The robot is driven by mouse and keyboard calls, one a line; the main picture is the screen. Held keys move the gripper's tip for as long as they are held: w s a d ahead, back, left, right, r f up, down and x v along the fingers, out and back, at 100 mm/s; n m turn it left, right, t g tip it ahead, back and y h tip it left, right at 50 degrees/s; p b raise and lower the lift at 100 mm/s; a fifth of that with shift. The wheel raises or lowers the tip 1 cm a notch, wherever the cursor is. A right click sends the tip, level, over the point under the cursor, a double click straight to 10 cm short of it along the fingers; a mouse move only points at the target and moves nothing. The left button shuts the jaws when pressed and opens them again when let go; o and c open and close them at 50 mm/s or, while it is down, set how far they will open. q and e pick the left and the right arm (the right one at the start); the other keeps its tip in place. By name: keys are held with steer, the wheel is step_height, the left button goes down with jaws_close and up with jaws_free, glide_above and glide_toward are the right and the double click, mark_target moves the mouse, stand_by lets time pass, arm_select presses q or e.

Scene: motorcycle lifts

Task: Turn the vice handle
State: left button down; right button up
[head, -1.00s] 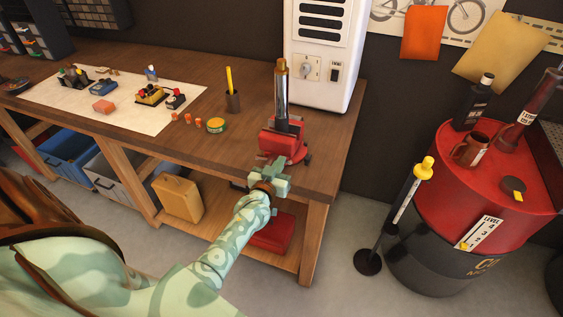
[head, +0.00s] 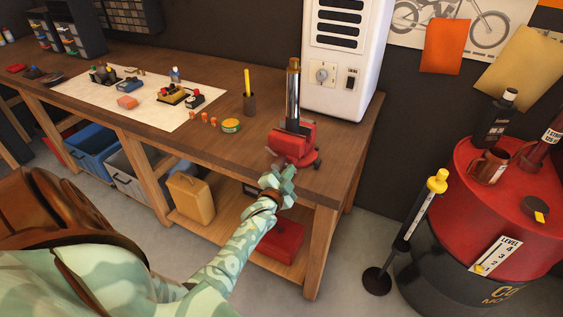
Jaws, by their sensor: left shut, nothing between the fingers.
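The red vice (head: 295,142) sits at the front right corner of the wooden workbench. An upright metal cylinder with a brass-coloured top (head: 293,88) stands in its jaws. My left gripper (head: 279,176), pale green, is at the near side of the vice, just off the bench's front edge. It is shut with nothing between its fingers. I cannot make out the vice handle, and the gripper covers part of the vice's near end. I cannot tell whether the gripper touches the vice. My right gripper is out of view.
A white cabinet (head: 343,101) stands behind the vice. A red drum (head: 470,225) and a yellow-topped post (head: 408,222) are at the right. A red box (head: 281,244) lies on the lower shelf.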

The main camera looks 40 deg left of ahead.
arm_select(q)
steer(key=shift+s+a+f, duration=0.15)
steer(key=shift+a+f, duration=0.05)
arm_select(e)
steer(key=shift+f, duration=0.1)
arm_select(q)
steer(key=shift+a, duration=0.1)
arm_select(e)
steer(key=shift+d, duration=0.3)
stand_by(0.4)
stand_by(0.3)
